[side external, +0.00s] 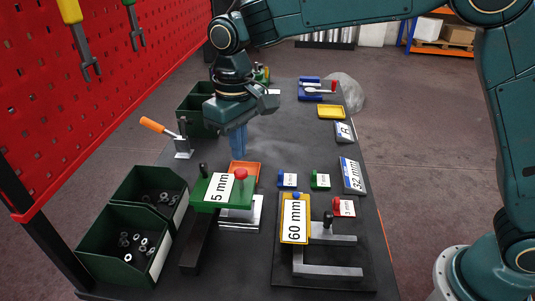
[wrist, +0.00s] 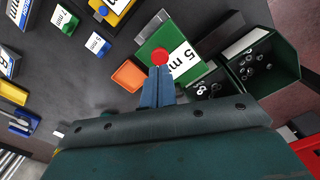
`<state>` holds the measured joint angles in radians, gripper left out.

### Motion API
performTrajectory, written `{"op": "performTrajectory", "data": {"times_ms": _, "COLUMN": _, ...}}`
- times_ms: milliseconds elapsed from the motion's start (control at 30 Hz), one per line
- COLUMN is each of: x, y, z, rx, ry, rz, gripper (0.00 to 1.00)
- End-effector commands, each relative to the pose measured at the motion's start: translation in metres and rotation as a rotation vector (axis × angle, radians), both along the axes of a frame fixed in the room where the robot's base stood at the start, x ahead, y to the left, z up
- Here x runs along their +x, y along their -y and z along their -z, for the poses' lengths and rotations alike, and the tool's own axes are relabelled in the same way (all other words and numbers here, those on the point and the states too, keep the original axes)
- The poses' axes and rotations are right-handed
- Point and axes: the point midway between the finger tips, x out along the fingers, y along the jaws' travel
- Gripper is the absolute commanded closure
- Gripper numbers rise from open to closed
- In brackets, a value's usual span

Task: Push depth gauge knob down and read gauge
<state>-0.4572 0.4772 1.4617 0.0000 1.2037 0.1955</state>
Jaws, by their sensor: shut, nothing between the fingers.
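A green gauge block (side external: 208,189) with a white "5 mm" label and a red knob (side external: 241,174) on top stands near the front of the table, over a metal block. The wrist view also shows the green block (wrist: 150,44) and its red knob (wrist: 159,57). My gripper (side external: 239,153) has blue fingers, shut and empty, pointing down above the table behind the gauge. In the wrist view the fingertips (wrist: 158,72) appear just below the knob, and no contact is visible in the side view. No gauge reading can be made out.
A yellow "60 mm" gauge (side external: 295,233) on a metal frame stands right of the green one. Green bins (side external: 118,255) with washers and nuts are at the left. An orange tray (side external: 246,168) lies behind the gauge. A lever with orange handle (side external: 154,126) stands further back left.

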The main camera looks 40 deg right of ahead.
Motion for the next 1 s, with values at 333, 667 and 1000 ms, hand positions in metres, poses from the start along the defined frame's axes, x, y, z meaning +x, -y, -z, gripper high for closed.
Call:
{"op": "performTrajectory", "data": {"times_ms": 333, "x": 0.0, "y": 0.0, "z": -0.014, "rx": 0.0, "ry": 0.001, "rz": 0.0, "gripper": 1.0}}
{"op": "performTrajectory", "data": {"times_ms": 667, "x": 0.0, "y": 0.0, "z": -0.017, "rx": 0.0, "ry": 0.001, "rz": 0.0, "gripper": 1.0}}
{"op": "performTrajectory", "data": {"times_ms": 1000, "x": -0.006, "y": 0.013, "z": -0.028, "rx": 0.009, "ry": 0.019, "rz": 0.011, "gripper": 1.0}}
